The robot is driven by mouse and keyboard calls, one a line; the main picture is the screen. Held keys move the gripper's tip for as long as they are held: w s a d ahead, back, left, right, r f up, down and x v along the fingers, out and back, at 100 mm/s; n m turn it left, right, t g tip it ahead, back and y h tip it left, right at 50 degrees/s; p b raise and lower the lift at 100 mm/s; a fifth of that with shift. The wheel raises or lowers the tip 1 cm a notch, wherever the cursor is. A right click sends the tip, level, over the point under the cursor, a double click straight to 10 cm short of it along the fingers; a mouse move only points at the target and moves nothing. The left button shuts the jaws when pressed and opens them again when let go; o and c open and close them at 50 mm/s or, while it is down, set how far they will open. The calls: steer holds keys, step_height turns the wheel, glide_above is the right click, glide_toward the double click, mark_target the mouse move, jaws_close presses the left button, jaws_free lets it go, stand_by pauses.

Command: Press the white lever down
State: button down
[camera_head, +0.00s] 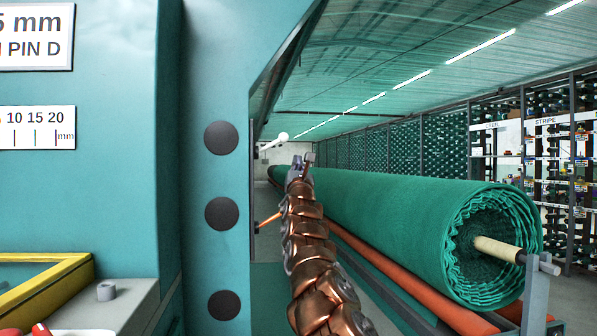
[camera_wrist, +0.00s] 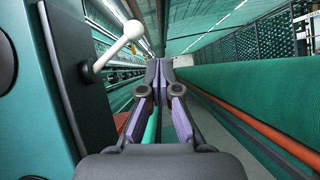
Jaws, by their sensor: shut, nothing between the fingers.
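The white lever (camera_wrist: 119,44) shows in the wrist view at upper left. It is a short white rod with a ball at its end, rising up and to the right from a dark plate on the teal machine. In the head view its white ball (camera_head: 283,136) sticks out past the machine's right edge. My gripper (camera_wrist: 159,66) is shut and empty, its purple-grey fingers together at the tips. In the wrist view the fingertips appear to the right of and below the ball, with a visible gap. In the head view my gripper (camera_head: 300,168) appears just below and right of the lever.
The teal machine (camera_head: 205,70) fills the left side. A large green netting roll (camera_head: 400,215) lies to the right, with an orange bar (camera_head: 390,265) along its near side. Shelves (camera_head: 550,140) stand at the far right. An aisle floor shows between machine and roll.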

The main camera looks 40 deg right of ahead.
steer(key=shift+s+a+f+b, duration=0.15)
steer(key=shift+s+f+b, duration=0.1)
steer(key=shift+s+b, duration=0.15)
steer(key=shift+r, duration=0.1)
stand_by(0.4)
